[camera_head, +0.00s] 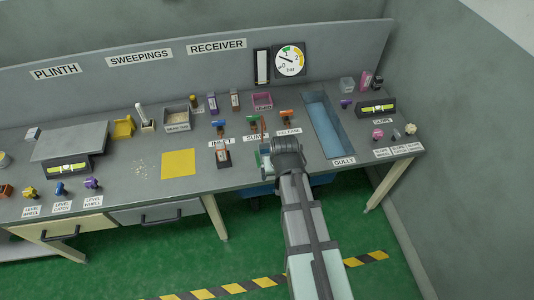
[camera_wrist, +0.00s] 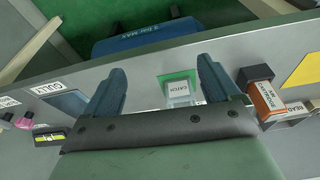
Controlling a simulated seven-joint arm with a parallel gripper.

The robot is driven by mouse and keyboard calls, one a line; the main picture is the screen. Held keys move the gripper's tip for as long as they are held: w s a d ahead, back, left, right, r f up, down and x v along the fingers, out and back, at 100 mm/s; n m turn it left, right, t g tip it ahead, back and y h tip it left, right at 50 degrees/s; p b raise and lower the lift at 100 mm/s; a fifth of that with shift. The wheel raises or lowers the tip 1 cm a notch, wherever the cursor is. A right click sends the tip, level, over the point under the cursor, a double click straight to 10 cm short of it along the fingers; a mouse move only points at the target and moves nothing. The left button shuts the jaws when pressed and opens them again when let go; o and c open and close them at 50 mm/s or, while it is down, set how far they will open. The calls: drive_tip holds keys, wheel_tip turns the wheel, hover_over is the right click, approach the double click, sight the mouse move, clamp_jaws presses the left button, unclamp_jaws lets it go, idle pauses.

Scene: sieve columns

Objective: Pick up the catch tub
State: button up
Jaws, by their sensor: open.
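The catch tub (camera_wrist: 180,90) is a small clear tub with a green rim and a white CATCH label. In the wrist view it lies between my gripper's (camera_wrist: 160,72) two blue fingers, nearer the right-hand one. The fingers are spread, with visible space on both sides of the tub, so they do not appear to hold it. In the head view my gripper (camera_head: 268,154) is over the front of the bench, and my wrist hides most of the tub. Some green shows at its left side there.
An air cartridge (camera_wrist: 266,98) stands close beside the right-hand finger in the wrist view. The blue gully (camera_head: 324,126) is to the right on the bench (camera_head: 235,178). Coloured valves, including an orange one (camera_head: 287,116), stand behind my gripper.

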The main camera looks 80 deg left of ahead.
drive_tip(key=s+a+r+y, duration=0.1)
drive_tip(key=s+a+r, duration=0.1)
drive_tip(key=a+r, duration=0.3)
hover_over(266, 151)
drive_tip(key=d, duration=0.4)
drive_tip(key=shift+n+y, duration=0.3)
drive_tip(key=shift+n, duration=0.1)
drive_tip(key=f, duration=0.6)
drive_tip(key=shift+s+f, duration=0.15)
drive_tip(key=shift+s, duration=0.15)
drive_tip(key=shift+d+x, duration=0.15)
drive_tip(key=shift+x, duration=1.2)
drive_tip(key=shift+d+x, duration=0.1)
drive_tip(key=shift+x, duration=1.25)
drive_tip(key=shift+f, duration=0.1)
drive_tip(key=shift+c, duration=0.3)
drive_tip(key=c, duration=1.1)
